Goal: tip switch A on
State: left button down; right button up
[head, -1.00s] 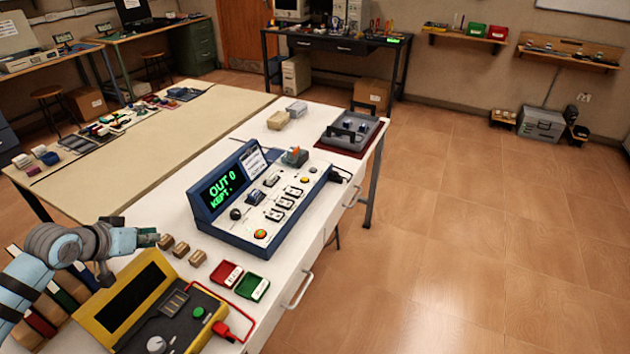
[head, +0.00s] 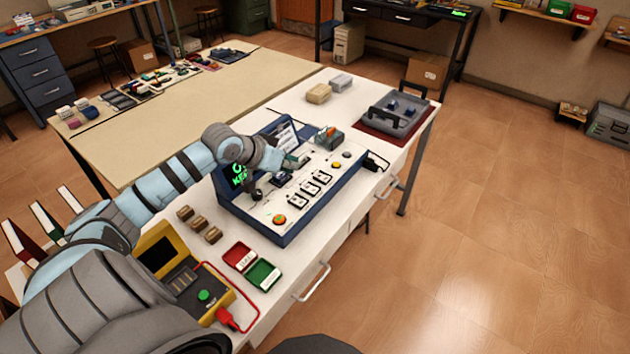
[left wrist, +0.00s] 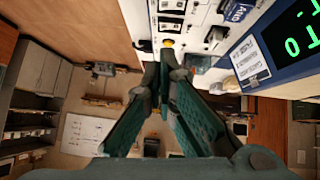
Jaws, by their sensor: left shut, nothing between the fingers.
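The blue switch console (head: 282,238) stands on the white table with a sloped light panel. A row of white-framed rocker switches (head: 311,187) runs along the panel; their letters are too small to read, so I cannot tell which is A. Two of the switches show at the top of the left wrist view (left wrist: 172,16). My left gripper (head: 303,161) is shut and empty, over the panel behind the switch row. In the left wrist view its fingertips (left wrist: 166,62) come together near a yellow button (left wrist: 168,43). My arm partly hides the green display (head: 239,176). My right gripper is not in view.
A yellow tester (head: 160,240), red tray (head: 237,254), green tray (head: 262,275) and small wooden blocks (head: 199,224) lie in front of the console. A grey tray (head: 405,128) with black handles stands behind it.

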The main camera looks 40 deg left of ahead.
pick_arm(q)
jog(key=b, duration=0.2)
send_over(313, 191)
notch_tip(313, 191, down, 8)
jog(key=shift+r, duration=0.1)
notch_tip(313, 191, down, 3)
jog(key=shift+r, duration=0.15)
jog(key=shift+s+f, duration=0.15)
jog(key=shift+f, duration=0.25)
